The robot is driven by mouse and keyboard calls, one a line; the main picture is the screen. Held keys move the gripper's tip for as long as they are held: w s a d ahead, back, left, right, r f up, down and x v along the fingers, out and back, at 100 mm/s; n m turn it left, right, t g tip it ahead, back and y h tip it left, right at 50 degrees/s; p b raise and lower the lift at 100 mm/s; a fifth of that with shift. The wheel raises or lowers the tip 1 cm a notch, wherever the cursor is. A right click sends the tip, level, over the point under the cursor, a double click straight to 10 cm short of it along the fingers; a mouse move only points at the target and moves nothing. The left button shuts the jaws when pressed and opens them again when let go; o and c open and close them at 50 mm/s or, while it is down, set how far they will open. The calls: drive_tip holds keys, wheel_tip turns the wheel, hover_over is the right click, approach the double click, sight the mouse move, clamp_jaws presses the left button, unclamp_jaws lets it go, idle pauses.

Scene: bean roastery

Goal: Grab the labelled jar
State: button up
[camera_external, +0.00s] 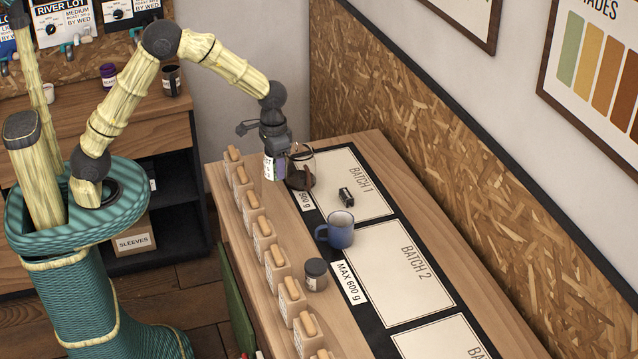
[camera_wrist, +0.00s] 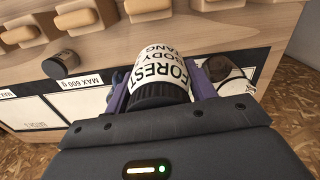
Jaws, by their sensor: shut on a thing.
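The labelled jar (camera_external: 269,168) has a white label and stands upright at the far end of the wooden counter, beside the glass carafe. In the wrist view the jar (camera_wrist: 160,58) shows a dark ribbed lid and a white label with the words FOREST, BODY and TANG. My gripper (camera_external: 275,150) points down over it and is shut on it. In the wrist view its purple fingers (camera_wrist: 160,88) press on both sides of the jar. I cannot tell whether the jar's base touches the counter.
A glass carafe (camera_external: 302,178) with dark contents is close to the jar's right. A blue mug (camera_external: 341,231), a small dark object (camera_external: 346,197) and a dark-lidded jar (camera_external: 316,276) stand on the counter (camera_external: 390,155). Wooden-handled bins (camera_external: 264,250) line its left edge.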

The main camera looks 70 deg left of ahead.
drive_tip(key=shift+r, duration=0.65)
